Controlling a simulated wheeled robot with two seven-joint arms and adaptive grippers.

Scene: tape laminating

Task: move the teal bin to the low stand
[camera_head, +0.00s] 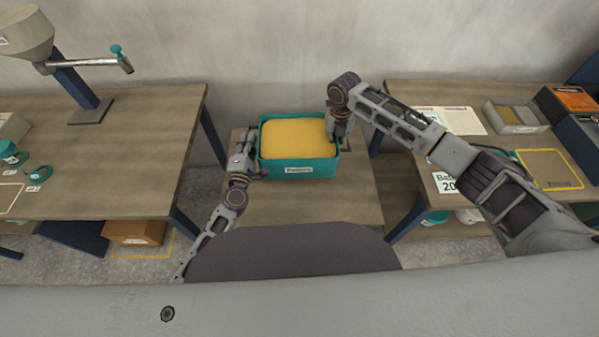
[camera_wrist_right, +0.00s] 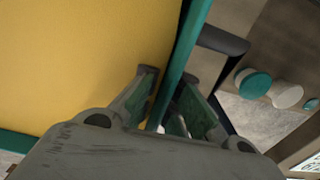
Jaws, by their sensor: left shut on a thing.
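The teal bin (camera_head: 300,168), filled level with yellow material, is at the far part of the low wooden stand (camera_head: 300,204); whether it rests on it or hangs just above is unclear. My left gripper (camera_head: 257,174) is shut on the bin's left side. My right gripper (camera_head: 335,135) is at the bin's right rim from above. In the right wrist view, its fingers (camera_wrist_right: 167,95) straddle the teal wall (camera_wrist_right: 180,65), one inside over the yellow fill (camera_wrist_right: 75,70), one outside. Whether they press on it is not clear.
A work table (camera_head: 110,150) stands left, with a dispenser arm (camera_head: 90,64) and teal rolls. Another table (camera_head: 410,185) stands right with papers, a grey tray (camera_head: 515,117) and a yellow-outlined mat (camera_head: 548,168). The stand's near part is bare. A cardboard box (camera_head: 137,232) sits under the left table.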

